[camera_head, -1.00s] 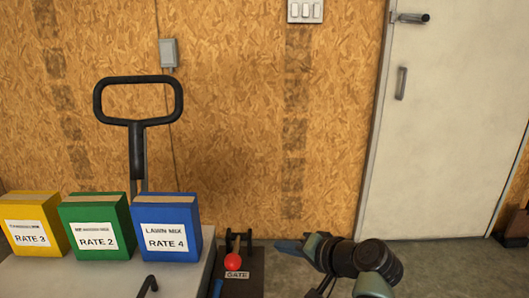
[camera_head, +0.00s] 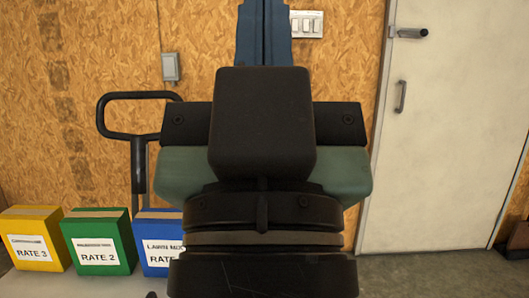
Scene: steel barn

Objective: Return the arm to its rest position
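My gripper (camera_head: 264,32) is raised close in front of the camera, seen from behind. Its two blue fingers point up and lie side by side at the top edge, with no gap to be seen between them and nothing held. The fingertips are cut off by the frame. Its black and green body fills the middle of the view. It hides the red-knobbed gate lever and part of the blue box.
A yellow box (camera_head: 30,241), a green box (camera_head: 97,244) and a blue box (camera_head: 158,246) stand in a row at lower left. A black loop handle (camera_head: 140,96) rises behind them. A white door (camera_head: 436,130) is at right, with open floor in front.

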